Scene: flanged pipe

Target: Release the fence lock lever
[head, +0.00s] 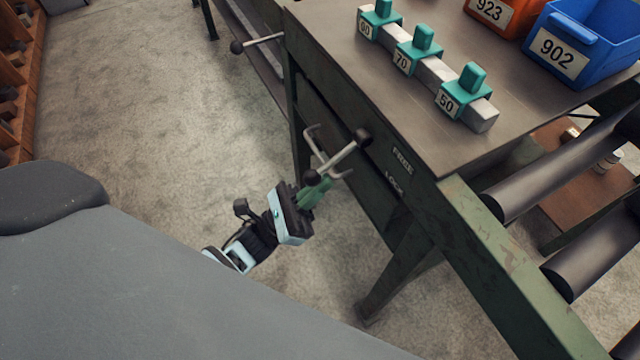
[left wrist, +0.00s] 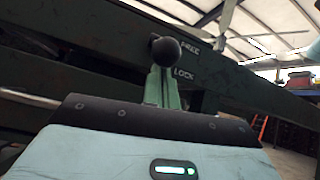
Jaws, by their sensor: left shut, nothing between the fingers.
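The lock lever is a silver rod (head: 338,158) with a black ball knob (head: 311,177). It runs from a dark hub (head: 361,137) on the green bench frame, beside the white words FREE (head: 402,160) and LOCK (head: 394,184). My left gripper (head: 316,191) has its green fingers together and empty, right by the knob. In the left wrist view, the knob (left wrist: 167,51) appears just above the green fingertips (left wrist: 161,86), left of FREE and LOCK. I cannot tell whether fingers and knob touch. My right gripper is out of view.
A bent silver bar (head: 314,134) sits near the lever. A second ball-ended rod (head: 262,41) sticks out farther along the bench. Numbered teal blocks (head: 466,91) and a blue bin (head: 585,45) stand on the bench top (head: 410,110). Rollers (head: 560,170) lie right; the floor left is open.

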